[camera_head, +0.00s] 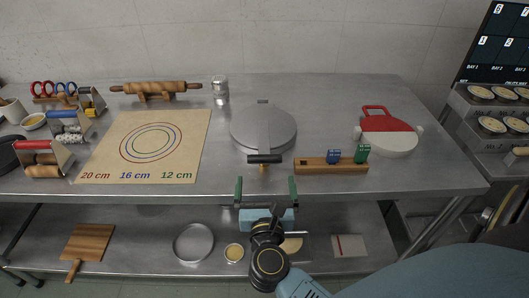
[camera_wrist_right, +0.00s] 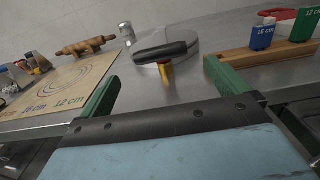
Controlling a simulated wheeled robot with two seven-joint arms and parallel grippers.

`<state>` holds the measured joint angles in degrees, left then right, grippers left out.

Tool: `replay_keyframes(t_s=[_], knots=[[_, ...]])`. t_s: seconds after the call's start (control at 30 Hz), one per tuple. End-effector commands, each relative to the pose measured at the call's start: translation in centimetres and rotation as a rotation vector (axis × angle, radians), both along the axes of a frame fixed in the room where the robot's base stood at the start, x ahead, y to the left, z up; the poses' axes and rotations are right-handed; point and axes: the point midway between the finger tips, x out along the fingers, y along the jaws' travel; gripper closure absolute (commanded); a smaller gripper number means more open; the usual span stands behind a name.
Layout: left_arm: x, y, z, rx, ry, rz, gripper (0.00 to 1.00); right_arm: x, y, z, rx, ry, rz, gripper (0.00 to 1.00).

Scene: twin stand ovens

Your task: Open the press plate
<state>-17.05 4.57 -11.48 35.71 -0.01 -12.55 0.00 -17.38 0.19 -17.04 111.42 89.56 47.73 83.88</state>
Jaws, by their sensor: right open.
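The press plate (camera_head: 263,127) is a round grey metal disc lying flat on the steel table, with a bar across it and a black handle (camera_head: 265,159) at its front. A small yellow-brown piece shows below the handle. The handle also shows in the right wrist view (camera_wrist_right: 160,52), with the disc (camera_wrist_right: 185,43) behind it. My right gripper (camera_head: 266,182) is open and empty, just in front of the table's front edge. Its two green fingers stand apart on either side of the handle's line, short of the handle and not touching it. My left gripper is not in view.
A wooden block (camera_head: 331,165) with blue and green tags stands right of the press. A red and white round tool (camera_head: 387,132) lies farther right. A mat with circles (camera_head: 150,146) and a rolling pin (camera_head: 157,89) lie left. The table's front edge (camera_head: 200,193) is near my gripper.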

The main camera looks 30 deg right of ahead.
Motion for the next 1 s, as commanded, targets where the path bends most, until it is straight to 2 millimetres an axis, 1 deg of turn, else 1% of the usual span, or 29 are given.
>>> replay_keyframes(t_s=[0.03,0.1,0.3,0.5,0.7,0.97,1.0], knots=[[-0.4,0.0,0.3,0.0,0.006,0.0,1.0,1.0,-0.6,0.3,-0.004,-0.003,-0.001,0.0],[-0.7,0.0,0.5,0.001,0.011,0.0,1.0,2.3,-1.4,0.3,-0.006,-0.004,0.0,0.0],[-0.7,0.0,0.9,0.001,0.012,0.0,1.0,5.9,-3.6,0.2,-0.008,-0.001,0.001,0.0],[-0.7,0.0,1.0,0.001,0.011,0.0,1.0,8.5,-5.2,0.1,-0.007,0.0,0.001,0.0],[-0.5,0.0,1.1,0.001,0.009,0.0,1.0,9.4,-5.8,0.1,-0.005,0.001,0.001,0.0],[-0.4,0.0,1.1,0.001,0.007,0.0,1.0,9.5,-5.8,0.0,-0.005,0.001,0.001,0.0],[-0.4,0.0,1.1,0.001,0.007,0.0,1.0,9.5,-5.8,0.0,-0.005,0.001,0.001,0.05]])
